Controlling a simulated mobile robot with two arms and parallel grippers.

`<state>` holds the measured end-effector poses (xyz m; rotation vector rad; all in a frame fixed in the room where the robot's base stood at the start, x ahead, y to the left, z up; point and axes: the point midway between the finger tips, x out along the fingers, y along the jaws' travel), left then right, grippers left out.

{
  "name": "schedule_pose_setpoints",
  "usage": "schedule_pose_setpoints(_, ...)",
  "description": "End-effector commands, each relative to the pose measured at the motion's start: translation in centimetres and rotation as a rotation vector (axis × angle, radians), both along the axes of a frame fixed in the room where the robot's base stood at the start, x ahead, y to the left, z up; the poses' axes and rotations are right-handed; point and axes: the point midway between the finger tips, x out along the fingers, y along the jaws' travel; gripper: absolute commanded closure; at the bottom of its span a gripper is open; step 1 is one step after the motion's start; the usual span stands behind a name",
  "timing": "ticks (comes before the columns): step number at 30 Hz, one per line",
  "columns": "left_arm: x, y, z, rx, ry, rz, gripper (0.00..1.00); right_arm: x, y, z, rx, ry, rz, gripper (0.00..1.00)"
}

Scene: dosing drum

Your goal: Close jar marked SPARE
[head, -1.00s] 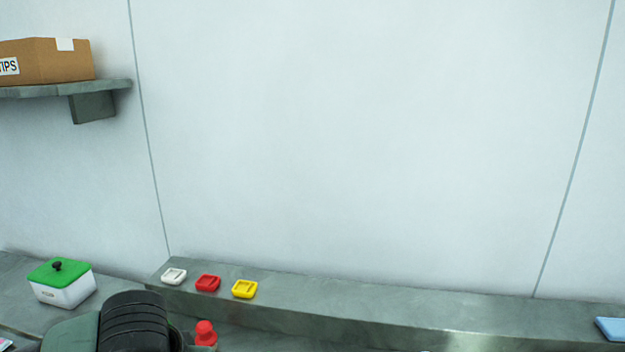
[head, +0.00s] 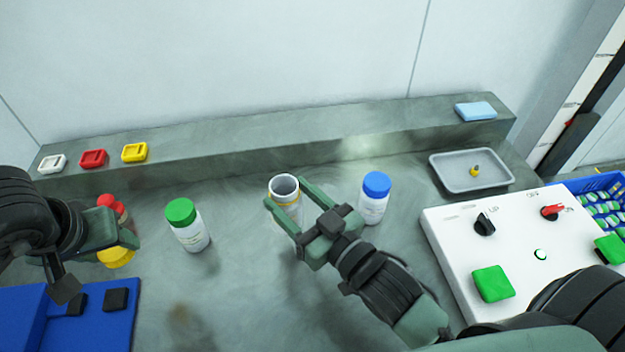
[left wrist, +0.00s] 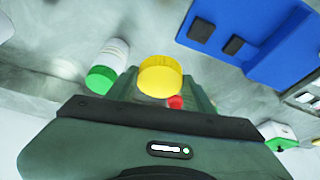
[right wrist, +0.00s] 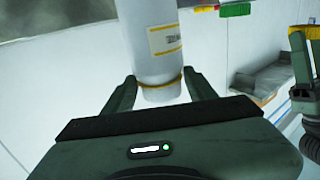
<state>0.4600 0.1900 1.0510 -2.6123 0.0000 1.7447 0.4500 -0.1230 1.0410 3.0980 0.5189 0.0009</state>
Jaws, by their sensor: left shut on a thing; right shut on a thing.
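An open white jar (head: 283,202) with a yellow-edged label stands upright in the middle of the head view, its mouth uncovered. My right gripper (head: 286,213) is shut on it; the right wrist view shows the jar (right wrist: 155,45) between the fingers, its label text too small to read. I cannot tell whether it touches the table. My left gripper (head: 122,243) is shut on a yellow lid (head: 116,258), off to the left of the jar. The lid (left wrist: 160,77) also shows between the fingers in the left wrist view.
A green-capped jar (head: 188,226) stands between my grippers; a blue-capped jar (head: 374,199) stands right of the open jar. A red-topped item (head: 107,201) is behind my left gripper. A grey tray (head: 471,181), white control panel (head: 455,228) and blue block (head: 90,330) flank the table.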

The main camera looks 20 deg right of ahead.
Motion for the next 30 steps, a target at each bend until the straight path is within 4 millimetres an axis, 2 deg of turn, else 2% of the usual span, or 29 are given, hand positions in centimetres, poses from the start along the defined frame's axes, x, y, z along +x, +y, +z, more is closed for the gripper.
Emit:
schedule_pose_setpoints(6, 0.0, 0.0, 0.0, 0.0, 0.0, 0.0, 0.85, -0.6, 4.5, -0.6, -0.008, -0.005, 0.229, 1.0)
schedule_pose_setpoints(12, 0.0, 0.0, 0.0, 0.0, 0.0, 0.0, 0.85, -0.9, 6.8, -0.9, -0.002, -0.003, 0.342, 1.0)
schedule_pose_setpoints(26, 0.0, 0.0, 0.0, 0.0, 0.0, 0.003, 0.85, -1.1, 7.4, -1.1, 0.0, 0.0, 0.367, 1.0)
schedule_pose_setpoints(30, 0.1, -0.5, 0.1, -0.001, -0.001, 0.065, 0.85, -1.1, 7.3, -1.0, 0.0, 0.0, 0.367, 1.0)
